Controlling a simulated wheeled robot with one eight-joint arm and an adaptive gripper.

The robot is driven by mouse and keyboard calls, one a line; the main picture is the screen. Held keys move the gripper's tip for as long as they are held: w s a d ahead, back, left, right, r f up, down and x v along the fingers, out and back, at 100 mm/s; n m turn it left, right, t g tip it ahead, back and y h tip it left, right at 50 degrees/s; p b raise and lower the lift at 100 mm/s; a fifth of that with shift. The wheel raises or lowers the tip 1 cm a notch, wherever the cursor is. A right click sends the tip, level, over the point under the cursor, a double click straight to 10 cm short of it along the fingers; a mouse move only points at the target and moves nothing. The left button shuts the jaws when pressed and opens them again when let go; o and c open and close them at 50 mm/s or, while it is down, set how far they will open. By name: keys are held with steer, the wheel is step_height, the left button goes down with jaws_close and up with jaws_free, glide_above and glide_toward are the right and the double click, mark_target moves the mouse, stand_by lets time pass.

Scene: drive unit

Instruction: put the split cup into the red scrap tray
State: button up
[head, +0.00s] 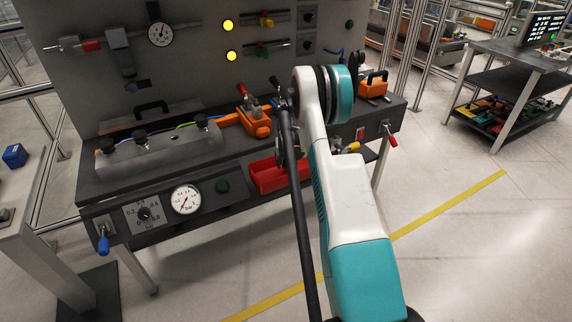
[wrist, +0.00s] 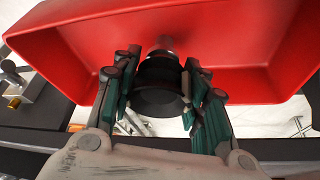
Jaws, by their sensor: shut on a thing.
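The red scrap tray (head: 265,178) hangs at the front of the dark workbench in the head view, partly hidden by my arm. In the wrist view the red tray (wrist: 245,45) fills the upper part, its inside facing the camera. My gripper (wrist: 163,80) has its green-and-grey fingers shut on the split cup (wrist: 158,102), a round black cup with a grey metal stem pointing toward the tray. The cup shows against the tray's near part; I cannot tell its height over the tray. No split is visible on it. In the head view my arm hides most of the gripper and cup.
Orange clamp-like parts (head: 256,124) and a grey block with black knobs (head: 160,143) stand on the bench. A pressure gauge (head: 186,199) and a red-handled lever (head: 389,136) are on its front.

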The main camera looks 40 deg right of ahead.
steer(key=shift+f, duration=0.2)
steer(key=shift+f, duration=0.1)
steer(key=shift+f, duration=0.15)
steer(key=o, duration=1.2)
steer(key=shift+c, duration=0.2)
steer(key=shift+s+r, duration=0.1)
steer(key=shift+r, duration=0.35)
steer(key=p+v, duration=0.3)
steer(key=v, duration=0.8)
steer(key=shift+r, duration=0.25)
steer(key=shift+s+a, duration=0.1)
steer(key=shift+a, duration=0.05)
